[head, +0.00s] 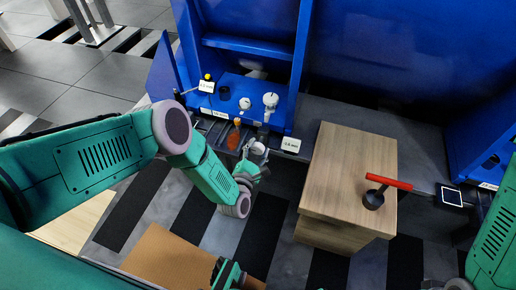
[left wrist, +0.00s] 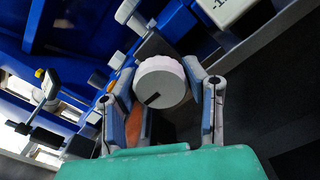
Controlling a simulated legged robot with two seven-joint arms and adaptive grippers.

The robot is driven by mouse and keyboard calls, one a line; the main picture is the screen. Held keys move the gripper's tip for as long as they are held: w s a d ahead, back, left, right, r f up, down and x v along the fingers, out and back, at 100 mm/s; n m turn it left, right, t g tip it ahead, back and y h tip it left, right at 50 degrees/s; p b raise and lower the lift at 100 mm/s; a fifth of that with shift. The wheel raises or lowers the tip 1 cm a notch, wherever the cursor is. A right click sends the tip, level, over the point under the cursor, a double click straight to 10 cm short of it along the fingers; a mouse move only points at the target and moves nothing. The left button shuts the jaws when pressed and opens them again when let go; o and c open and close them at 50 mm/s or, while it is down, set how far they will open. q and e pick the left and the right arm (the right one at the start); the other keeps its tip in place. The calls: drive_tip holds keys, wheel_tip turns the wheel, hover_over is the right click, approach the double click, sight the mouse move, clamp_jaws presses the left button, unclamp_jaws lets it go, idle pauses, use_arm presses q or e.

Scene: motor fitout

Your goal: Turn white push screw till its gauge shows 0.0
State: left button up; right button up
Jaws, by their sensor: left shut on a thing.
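The white push screw's round knob (left wrist: 160,85) is in the middle of the left wrist view, with a dark mark on its face. My left gripper (left wrist: 165,98) has its two fingers on either side of the knob and is shut on it. In the head view the left gripper (head: 257,158) is at the front edge of the blue frame, partly covering the white knob (head: 259,148). A small white gauge plate (head: 291,144) beside it carries a millimetre reading, too small to read surely. The plate also shows in the left wrist view (left wrist: 228,8), cut off by the edge.
Other white knobs (head: 270,99), a black round part (head: 225,92) and another gauge plate (head: 206,87) are on the blue frame (head: 300,60). An orange part (head: 234,136) is left of the gripper.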

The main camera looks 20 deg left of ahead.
use_arm(q)
drive_tip(key=shift+f, duration=0.1)
drive_tip(key=m, duration=0.4)
drive_tip(key=shift+s+d+f+b, duration=0.1)
drive_tip(key=shift+d+b, duration=0.05)
drive_tip(key=shift+b, duration=0.25)
drive_tip(key=m, duration=0.4)
drive_tip(key=shift+m, duration=0.3)
drive_tip(key=m, duration=0.4)
drive_tip(key=shift+s+f+m+b, duration=0.1)
drive_tip(key=shift+f+m+b, duration=0.05)
drive_tip(key=shift+m+b, duration=0.15)
drive_tip(key=m, duration=0.4)
drive_tip(key=shift+f, duration=0.1)
drive_tip(key=shift+s+m, duration=0.1)
drive_tip(key=shift+m, duration=0.2)
drive_tip(key=o, duration=1.2)
drive_tip(key=shift+f, duration=0.1)
drive_tip(key=shift+c, duration=0.2)
drive_tip(key=shift+w+r, duration=0.2)
drive_tip(key=s, duration=1.2)
drive_tip(key=shift+a, duration=0.2)
